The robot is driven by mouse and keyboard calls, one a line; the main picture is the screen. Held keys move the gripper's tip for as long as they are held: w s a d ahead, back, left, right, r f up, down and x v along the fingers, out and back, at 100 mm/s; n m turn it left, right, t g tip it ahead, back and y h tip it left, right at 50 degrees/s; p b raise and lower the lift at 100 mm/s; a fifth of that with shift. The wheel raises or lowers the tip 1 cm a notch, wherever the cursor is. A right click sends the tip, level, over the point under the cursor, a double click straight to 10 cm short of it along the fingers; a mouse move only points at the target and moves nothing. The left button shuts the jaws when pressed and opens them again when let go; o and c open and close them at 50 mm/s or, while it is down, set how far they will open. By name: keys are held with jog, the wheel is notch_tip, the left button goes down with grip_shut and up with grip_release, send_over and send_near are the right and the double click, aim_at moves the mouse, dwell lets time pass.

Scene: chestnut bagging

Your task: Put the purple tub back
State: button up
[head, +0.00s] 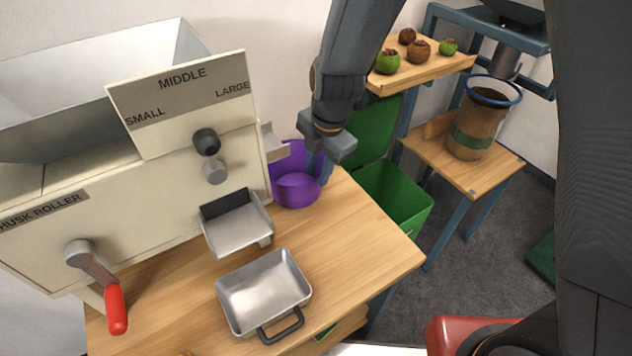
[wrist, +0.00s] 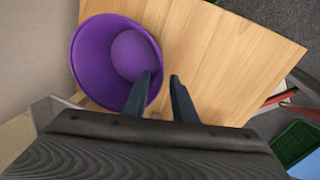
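The purple tub (head: 296,190) stands upright on the wooden table, against the right side of the husk roller machine. In the wrist view the tub (wrist: 88,58) is seen from above and looks empty. My gripper (head: 320,168) is at the tub's right side, pointing down. In the wrist view my gripper (wrist: 160,92) has its fingers apart, one over the tub's inside and one outside, with the rim between them. I cannot tell whether either finger touches the wall.
The machine (head: 180,190) has a small chute (head: 238,228) and a red-handled crank (head: 115,308). A metal pan (head: 262,290) sits on the table (head: 375,262). A green bin (head: 400,195) stands beyond the right edge. A side stand holds a blue-rimmed brown container (head: 470,125); husks lie on a shelf (head: 425,70).

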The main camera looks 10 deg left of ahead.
jog(key=shift+s+d+r+b, duration=0.15)
jog(key=shift+d+r, duration=0.05)
jog(key=shift+r, duration=0.85)
jog(key=shift+s+d+r+b, duration=0.1)
jog(key=shift+d+r+b, duration=0.05)
jog(key=shift+r, duration=0.9)
jog(key=s+d+r+m, duration=0.1)
jog(key=s+d+m, duration=0.4)
jog(key=d+m, duration=0.7)
jog(key=s+d+r+m+h, duration=0.1)
jog(key=s+d+m, duration=0.4)
jog(key=d+m, duration=0.6)
jog(key=shift+s+d+r+m+g+h, duration=0.3)
jog(key=shift+s+d+r+m, duration=0.1)
jog(key=shift+m, duration=1.9)
jog(key=shift+w, duration=0.1)
